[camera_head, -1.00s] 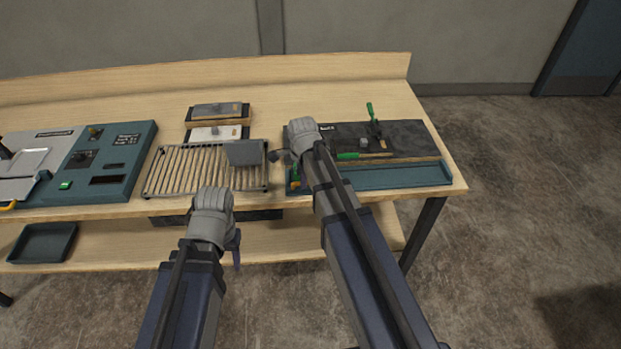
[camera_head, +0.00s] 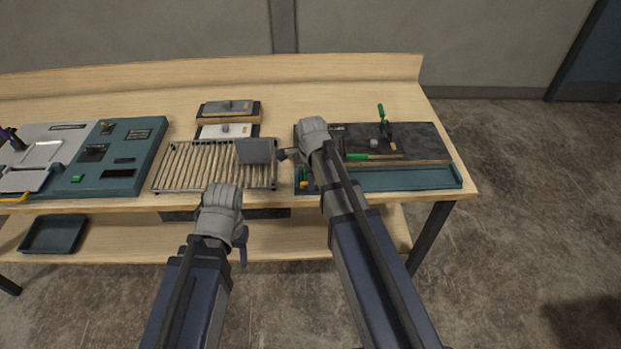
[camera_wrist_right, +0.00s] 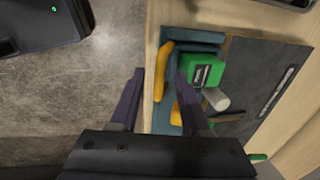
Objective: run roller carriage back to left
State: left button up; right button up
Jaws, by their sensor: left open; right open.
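A slatted roller bed (camera_head: 205,165) lies at the front of the bench. A grey plate-like carriage (camera_head: 256,151) sits at its right end. My left gripper (camera_head: 243,250) is in front of the bench, below and apart from the roller bed; one dark finger shows. My right arm's wrist is just right of the carriage in the head view; its fingers are mostly hidden there. In the right wrist view my right gripper (camera_wrist_right: 160,105) is open and empty, above the bench's front edge and the blue tray's end, with no carriage between the fingers.
A blue tray (camera_head: 420,178) on the right holds a green box (camera_wrist_right: 203,72) and a yellow piece (camera_wrist_right: 163,68). A dark mat (camera_head: 415,138) with green-handled tools lies behind it. A teal console (camera_head: 120,160) is left of the roller bed. Two blocks (camera_head: 229,108) (camera_head: 228,131) lie behind the bed.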

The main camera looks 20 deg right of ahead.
notch_tip(320, 180, up, 7)
jog(key=s+p, duration=0.1)
jog(key=p, duration=0.6)
jog(key=shift+s+a+r, duration=0.15)
jog(key=shift+s+r, duration=0.05)
jog(key=s+a+f+n+g+b, duration=0.1)
jog(key=s+a+f+n+b, duration=0.2)
jog(key=s+a+n, duration=0.3)
jog(key=s+a+f+n+g+b, duration=0.1)
jog(key=s+a+f+n+b, duration=0.2)
jog(key=s+a+n, duration=0.4)
jog(key=s+f+n, duration=0.1)
jog(key=s+n, duration=0.4)
jog(key=n, duration=0.6)
jog(key=shift+s+a+h+b, duration=0.2)
jog(key=shift+s+h+b, duration=0.1)
jog(key=shift+s+h, duration=0.1)
jog(key=shift+c, duration=0.2)
